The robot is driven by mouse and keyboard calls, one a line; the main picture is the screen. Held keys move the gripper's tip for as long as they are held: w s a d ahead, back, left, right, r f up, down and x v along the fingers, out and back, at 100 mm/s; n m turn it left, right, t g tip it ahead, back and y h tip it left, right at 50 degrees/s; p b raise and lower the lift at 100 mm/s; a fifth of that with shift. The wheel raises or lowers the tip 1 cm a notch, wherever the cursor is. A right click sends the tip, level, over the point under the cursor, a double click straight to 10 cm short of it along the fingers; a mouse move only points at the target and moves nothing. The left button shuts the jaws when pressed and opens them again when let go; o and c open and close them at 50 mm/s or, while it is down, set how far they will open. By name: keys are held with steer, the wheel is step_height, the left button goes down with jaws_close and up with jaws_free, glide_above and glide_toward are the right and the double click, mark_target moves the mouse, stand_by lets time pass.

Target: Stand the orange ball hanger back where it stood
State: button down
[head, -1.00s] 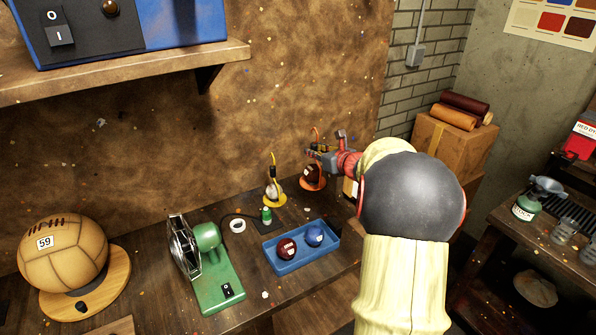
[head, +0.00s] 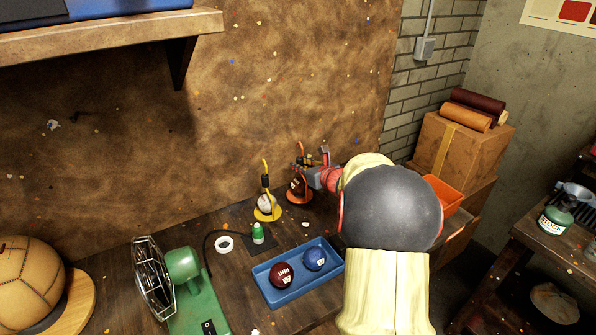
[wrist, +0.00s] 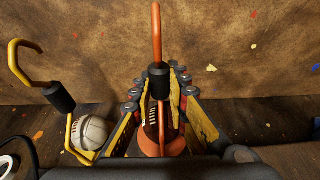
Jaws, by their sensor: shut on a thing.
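The orange ball hanger (head: 299,197) has a tall hook, a black collar, a round base and a dark stitched ball. In the wrist view its hook (wrist: 156,35) rises upright between the fingers. My gripper (wrist: 157,85) is shut on it around the black collar; it also shows in the head view (head: 303,166), reaching in from the right. The base looks at or close to the bench top, but I cannot tell whether it touches. The fingers and wrist hide part of the ball and base.
A yellow hanger (head: 267,213) with a pale ball stands just left. A blue tray (head: 283,303) with a red and a blue ball lies in front. The leather-covered wall (head: 300,90) is behind.

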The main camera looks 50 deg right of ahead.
steer(key=shift+s+f+b, duration=0.2)
steer(key=shift+f+b, duration=0.1)
steer(key=shift+f, duration=0.4)
steer(key=shift+f, duration=0.2)
steer(key=c, duration=1.7)
jaws_free()
steer(key=shift+c, duration=0.2)
